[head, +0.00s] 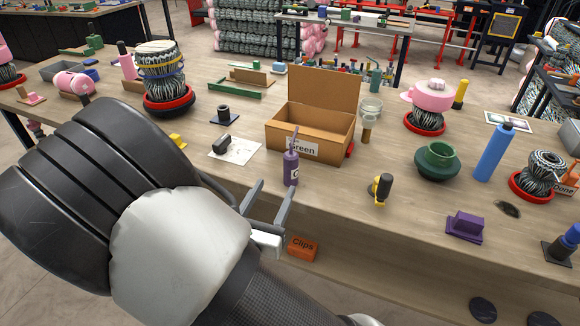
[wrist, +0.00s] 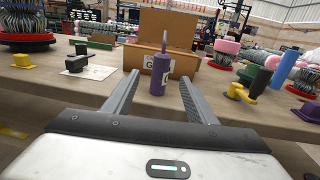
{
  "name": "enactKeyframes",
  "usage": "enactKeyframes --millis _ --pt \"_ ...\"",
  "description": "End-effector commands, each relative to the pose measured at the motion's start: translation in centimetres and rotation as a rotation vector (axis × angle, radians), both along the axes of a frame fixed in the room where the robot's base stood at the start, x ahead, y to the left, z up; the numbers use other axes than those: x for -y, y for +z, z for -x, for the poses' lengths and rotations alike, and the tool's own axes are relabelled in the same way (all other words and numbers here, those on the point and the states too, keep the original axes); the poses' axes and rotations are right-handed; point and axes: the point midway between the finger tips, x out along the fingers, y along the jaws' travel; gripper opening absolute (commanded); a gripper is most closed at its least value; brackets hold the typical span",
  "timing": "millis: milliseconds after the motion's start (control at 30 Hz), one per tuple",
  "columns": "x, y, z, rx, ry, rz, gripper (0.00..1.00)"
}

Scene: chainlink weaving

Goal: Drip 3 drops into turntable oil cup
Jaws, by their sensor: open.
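A small purple bottle (head: 291,168) with a thin spout and a white label stands upright on the wooden bench, in front of a cardboard box marked "Green". It also shows in the wrist view (wrist: 160,72), between and beyond my two fingers. My gripper (head: 271,192) is open and empty at the bench's front edge, with its fingers pointing at the bottle and apart from it. In the wrist view the gripper (wrist: 158,92) has one finger on each side of the bottle. I cannot tell which thing is the turntable oil cup.
The open cardboard box (head: 310,125) stands close behind the bottle. A yellow and black tool (head: 381,188) and a green pot (head: 437,161) stand to the right. A black block lies on a white sheet (head: 236,149) to the left. An orange "Clips" box (head: 301,248) sits below the bench edge.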

Motion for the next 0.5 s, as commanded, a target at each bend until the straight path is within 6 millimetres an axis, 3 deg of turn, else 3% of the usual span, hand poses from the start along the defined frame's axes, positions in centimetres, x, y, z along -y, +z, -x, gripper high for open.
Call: enactKeyframes --millis 500 --pt "2.9 0.1 -9.9 0.001 -0.008 -0.003 0.52"
